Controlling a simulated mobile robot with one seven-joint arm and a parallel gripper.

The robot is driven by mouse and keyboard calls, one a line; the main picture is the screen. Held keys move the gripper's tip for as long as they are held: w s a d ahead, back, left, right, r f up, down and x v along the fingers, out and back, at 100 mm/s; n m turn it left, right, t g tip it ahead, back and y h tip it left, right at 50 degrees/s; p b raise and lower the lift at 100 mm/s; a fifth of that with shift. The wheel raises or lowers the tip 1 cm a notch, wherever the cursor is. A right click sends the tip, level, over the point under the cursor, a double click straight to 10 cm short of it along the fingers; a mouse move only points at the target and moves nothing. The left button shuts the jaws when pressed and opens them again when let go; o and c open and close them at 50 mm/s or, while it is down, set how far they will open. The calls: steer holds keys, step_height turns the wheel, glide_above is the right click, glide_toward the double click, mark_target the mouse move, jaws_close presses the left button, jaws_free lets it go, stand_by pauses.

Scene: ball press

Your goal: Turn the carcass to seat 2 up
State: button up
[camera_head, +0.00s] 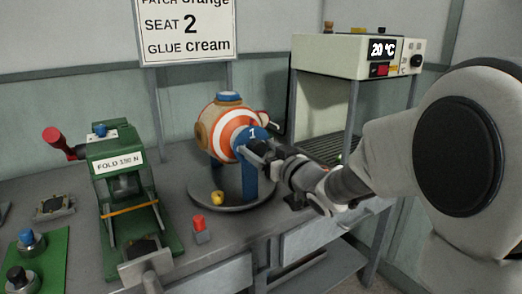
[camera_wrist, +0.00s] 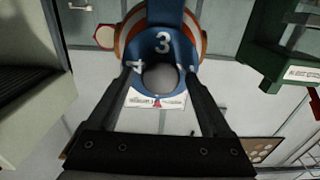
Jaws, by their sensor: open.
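The carcass (camera_head: 228,125) is a ball with orange, white and tan rings and blue caps, held on a blue stand (camera_head: 250,178) over a round grey base. A blue face marked 1 points toward the head camera. In the wrist view the carcass (camera_wrist: 133,20) shows a blue part with a 3 upright and a 4 on its side, around a grey round middle. No 2 is readable on it. My gripper (camera_head: 262,152) is at its right front; in the wrist view the gripper (camera_wrist: 160,80) is open, its fingers either side of the blue part. Contact cannot be told.
A sign (camera_head: 187,28) reads seat 2. A green press (camera_head: 125,180) with a red-knobbed lever stands left. A cream oven-like unit (camera_head: 345,58) reading 20 °C stands right. A yellow piece (camera_head: 217,198) and red-topped button (camera_head: 199,225) lie near the base.

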jaws_close()
stand_by(0.3)
